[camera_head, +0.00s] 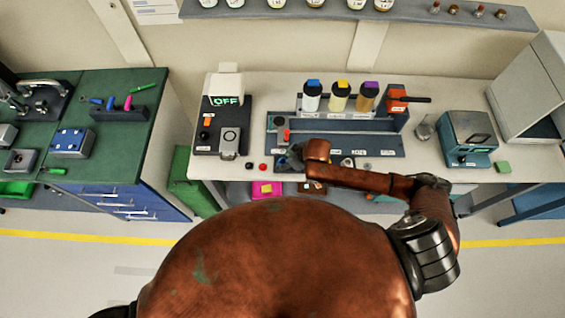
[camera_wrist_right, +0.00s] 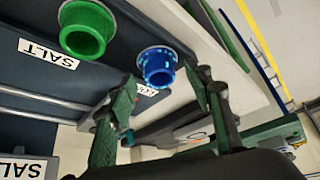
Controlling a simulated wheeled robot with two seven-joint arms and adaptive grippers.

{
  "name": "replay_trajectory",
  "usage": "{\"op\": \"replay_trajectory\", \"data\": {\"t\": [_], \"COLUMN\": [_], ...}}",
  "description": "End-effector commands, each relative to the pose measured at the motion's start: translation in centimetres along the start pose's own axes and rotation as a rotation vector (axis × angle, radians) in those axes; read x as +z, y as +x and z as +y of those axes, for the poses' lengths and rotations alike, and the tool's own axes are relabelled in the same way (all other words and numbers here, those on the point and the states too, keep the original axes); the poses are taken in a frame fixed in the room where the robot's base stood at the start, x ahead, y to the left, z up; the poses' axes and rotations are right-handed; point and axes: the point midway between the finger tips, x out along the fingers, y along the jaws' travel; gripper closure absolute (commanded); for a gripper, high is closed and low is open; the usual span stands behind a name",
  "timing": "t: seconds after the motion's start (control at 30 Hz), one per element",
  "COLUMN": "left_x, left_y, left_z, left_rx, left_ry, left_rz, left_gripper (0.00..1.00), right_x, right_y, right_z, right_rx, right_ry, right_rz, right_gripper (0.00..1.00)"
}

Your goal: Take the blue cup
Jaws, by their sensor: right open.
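A small blue cup (camera_wrist_right: 158,66) sits in a dark blue-grey labelled tray (camera_wrist_right: 35,75) in the right wrist view, its round opening facing the camera. My right gripper (camera_wrist_right: 164,81) is open, with one green-grey finger on each side of the view just below the blue cup. The cup appears in line with the gap between the fingertips, with nothing gripped. In the head view my right gripper (camera_head: 288,160) is over the tray's front left part, and I cannot make out the blue cup there. My left gripper is out of view.
A green cup (camera_wrist_right: 87,28) sits beside the blue one. In the head view, bottles with blue, yellow and purple caps (camera_head: 339,96) stand behind the tray. A switch box reading OFF (camera_head: 222,120) is to the left, and a grey-blue instrument (camera_head: 468,138) to the right.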

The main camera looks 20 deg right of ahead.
Motion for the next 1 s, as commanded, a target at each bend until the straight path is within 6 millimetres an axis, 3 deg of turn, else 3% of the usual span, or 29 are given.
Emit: {"op": "replay_trajectory", "data": {"t": [0.23,0.87,1.0], "left_x": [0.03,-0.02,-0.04], "left_y": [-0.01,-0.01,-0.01], "left_z": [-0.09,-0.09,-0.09], "left_rx": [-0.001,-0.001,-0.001], "left_ry": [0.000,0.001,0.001], "left_rz": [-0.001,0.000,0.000], "left_gripper": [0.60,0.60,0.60], "right_x": [0.01,0.01,-0.02], "right_y": [0.16,0.13,0.12], "right_z": [0.01,0.02,0.01], "right_rx": [0.000,0.000,0.000], "right_ry": [0.000,0.000,0.000], "right_rz": [0.000,0.000,0.001], "right_gripper": [0.54,0.97,0.98]}}
